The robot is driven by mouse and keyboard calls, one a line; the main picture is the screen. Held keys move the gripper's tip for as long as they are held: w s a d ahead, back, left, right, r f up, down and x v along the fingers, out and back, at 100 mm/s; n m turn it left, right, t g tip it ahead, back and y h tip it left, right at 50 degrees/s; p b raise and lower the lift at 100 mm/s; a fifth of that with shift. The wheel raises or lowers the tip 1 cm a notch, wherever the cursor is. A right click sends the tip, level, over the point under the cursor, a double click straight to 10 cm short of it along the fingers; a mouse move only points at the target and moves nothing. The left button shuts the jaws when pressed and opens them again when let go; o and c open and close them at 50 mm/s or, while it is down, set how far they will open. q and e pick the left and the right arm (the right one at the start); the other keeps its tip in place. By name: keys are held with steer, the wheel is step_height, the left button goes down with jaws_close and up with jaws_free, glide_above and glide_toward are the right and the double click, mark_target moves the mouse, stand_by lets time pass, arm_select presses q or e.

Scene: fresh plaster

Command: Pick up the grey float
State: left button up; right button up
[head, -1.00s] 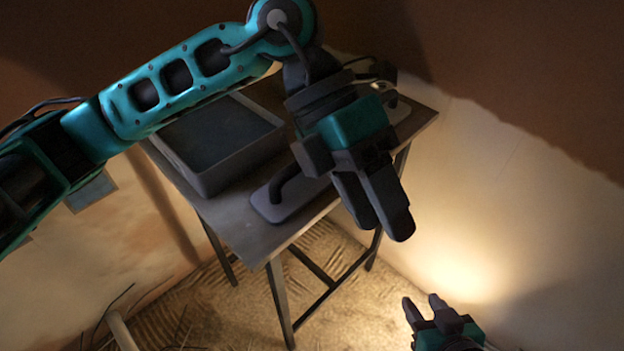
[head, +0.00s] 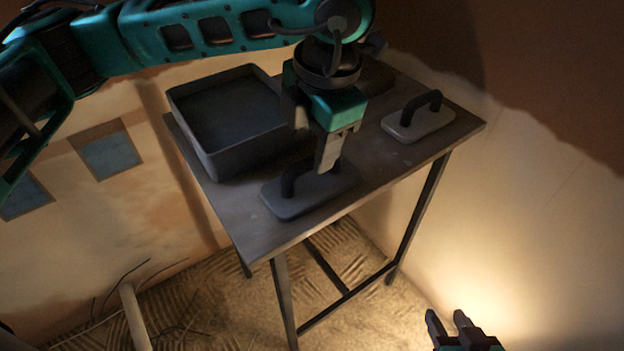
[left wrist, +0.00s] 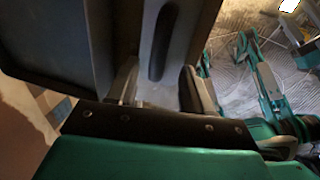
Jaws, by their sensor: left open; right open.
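The grey float (head: 300,202), a flat plate with a dark handle (head: 290,180), lies at the front of the table. My left gripper (head: 328,160) points down over its right part, open. In the left wrist view the float's plate (left wrist: 186,45) and dark handle (left wrist: 162,45) show between the two fingers of the left gripper (left wrist: 160,90). I cannot tell whether the fingertips are level with the handle or still above it. Part of the handle is hidden behind the gripper in the head view. My right gripper (head: 448,322) is open and empty, low at the bottom right, away from the table.
A dark rectangular tub (head: 195,128) stands left of the float, close to it. A second, paler float (head: 420,128) with a dark handle lies at the table's right. A dark object (head: 376,78) at the back is partly hidden. The table (head: 385,168) is bare between the floats.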

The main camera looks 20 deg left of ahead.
mark_target(308, 159)
arm_select(q)
steer(key=shift+w+a+f+b, duration=0.15)
steer(key=shift+a+f, duration=0.05)
steer(key=shift+f, duration=0.7)
steer(key=shift+w+a+f+b, duration=0.1)
steer(key=shift+a+f+b, duration=0.1)
steer(key=shift+f, duration=0.7)
steer(key=shift+w+a+f+b, duration=0.15)
steer(key=shift+f, duration=0.75)
steer(key=shift+c, duration=0.4)
steer(key=shift+r, duration=0.1)
jaws_close()
